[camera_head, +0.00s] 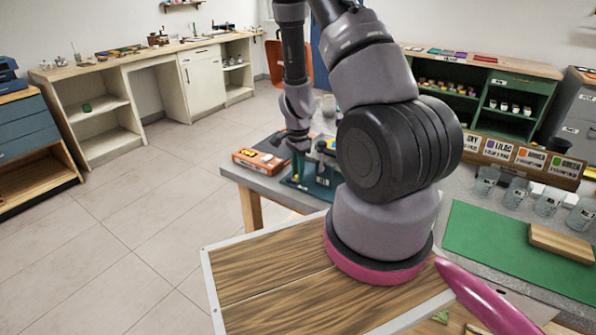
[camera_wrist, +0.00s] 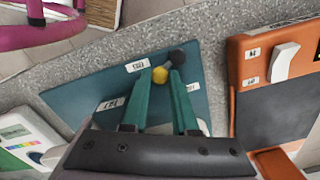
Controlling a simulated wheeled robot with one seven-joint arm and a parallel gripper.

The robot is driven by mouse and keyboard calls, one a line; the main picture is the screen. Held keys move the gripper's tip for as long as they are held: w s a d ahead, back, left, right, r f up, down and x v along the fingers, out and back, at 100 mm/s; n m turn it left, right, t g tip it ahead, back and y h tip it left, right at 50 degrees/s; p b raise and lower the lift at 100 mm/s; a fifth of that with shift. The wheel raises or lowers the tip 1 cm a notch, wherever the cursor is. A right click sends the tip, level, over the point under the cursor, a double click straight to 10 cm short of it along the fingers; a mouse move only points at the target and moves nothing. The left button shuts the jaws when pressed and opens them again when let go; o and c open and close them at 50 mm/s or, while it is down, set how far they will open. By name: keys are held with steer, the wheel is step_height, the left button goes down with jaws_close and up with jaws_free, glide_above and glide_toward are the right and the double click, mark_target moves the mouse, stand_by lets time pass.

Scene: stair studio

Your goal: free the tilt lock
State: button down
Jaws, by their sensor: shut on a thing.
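A teal plate (camera_wrist: 85,88) with white labels lies on a speckled grey bench; it also shows in the head view (camera_head: 322,192). Near one edge of it are a yellow knob (camera_wrist: 160,75) and a dark round knob (camera_wrist: 177,58). My gripper (camera_wrist: 160,82) has green fingers that reach over the plate, with the yellow knob between their tips. The fingers are shut on it. The dark knob is just beyond the right fingertip. I cannot tell which label names the tilt lock. In the head view my arm hides part of the plate.
An orange device (camera_wrist: 285,60) with a white rocker switch stands right of the plate in the wrist view. A pale device (camera_wrist: 25,140) is at the lower left. Clear cups (camera_head: 516,192) and a green mat (camera_head: 505,240) are on the bench. The floor at left is clear.

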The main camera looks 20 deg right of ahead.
steer(key=shift+s+a+m, duration=0.1)
steer(key=shift+a+m, duration=0.05)
steer(key=shift+m, duration=0.45)
steer(key=c, duration=0.7)
jaws_free()
step_height(320, 180, up, 11)
steer(key=shift+f, duration=0.1)
